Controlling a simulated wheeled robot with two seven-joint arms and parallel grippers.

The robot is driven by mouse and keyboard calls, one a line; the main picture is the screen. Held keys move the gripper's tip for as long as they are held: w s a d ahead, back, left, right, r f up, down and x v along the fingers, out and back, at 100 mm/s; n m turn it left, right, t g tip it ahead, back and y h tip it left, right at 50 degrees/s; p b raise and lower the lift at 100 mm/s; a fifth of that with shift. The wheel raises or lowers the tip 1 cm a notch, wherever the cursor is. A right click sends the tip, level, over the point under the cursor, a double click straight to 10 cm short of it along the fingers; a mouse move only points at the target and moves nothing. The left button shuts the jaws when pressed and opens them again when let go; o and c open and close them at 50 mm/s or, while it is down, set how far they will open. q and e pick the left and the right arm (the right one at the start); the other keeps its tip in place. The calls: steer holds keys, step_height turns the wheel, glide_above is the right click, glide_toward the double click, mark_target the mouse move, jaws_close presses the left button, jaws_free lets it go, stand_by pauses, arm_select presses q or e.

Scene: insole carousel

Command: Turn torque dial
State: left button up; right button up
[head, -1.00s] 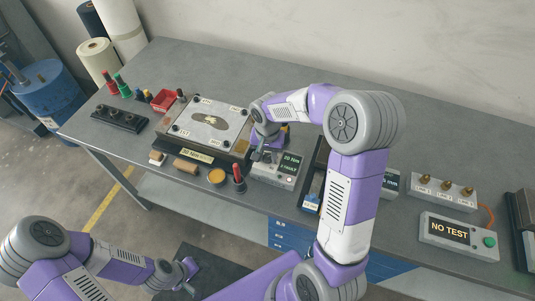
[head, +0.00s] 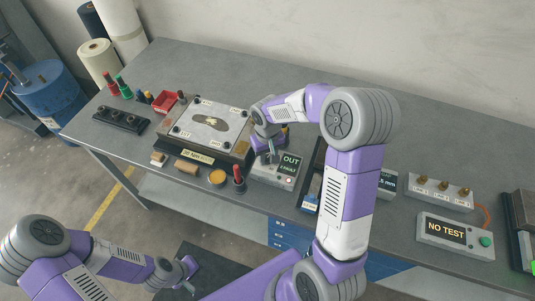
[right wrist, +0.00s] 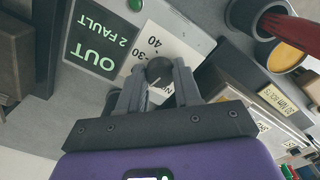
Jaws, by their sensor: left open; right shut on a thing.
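The torque box (head: 270,178) is a light grey unit on the bench. Its dark display (head: 291,163) reads "OUT" and "2 FAULT" in the head view; the same text shows upside down in the right wrist view (right wrist: 92,50). The torque dial (right wrist: 159,70) is a small round dark knob on a white scale plate with 30 and 40 visible. My right gripper (right wrist: 158,80) is shut on the dial, one finger on each side. In the head view my right wrist partly hides the dial. My left gripper (head: 188,268) is open and empty, low in front of the bench.
Left of the box lies a plate fixture (head: 218,118) with an insole shape. A red-handled tool (head: 238,178) and an orange-topped pot (head: 217,177) stand close to the box's left. A "NO TEST" unit (head: 455,238) sits at right.

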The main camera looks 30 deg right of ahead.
mark_target(268, 158)
steer(key=shift+n, duration=1.2)
steer(key=shift+p, duration=0.3)
steer(key=o, duration=1)
steer(key=shift+o, duration=0.2)
step_height(268, 158, up, 8)
steer(key=shift+f+p, duration=0.2)
steer(key=shift+p, duration=0.45)
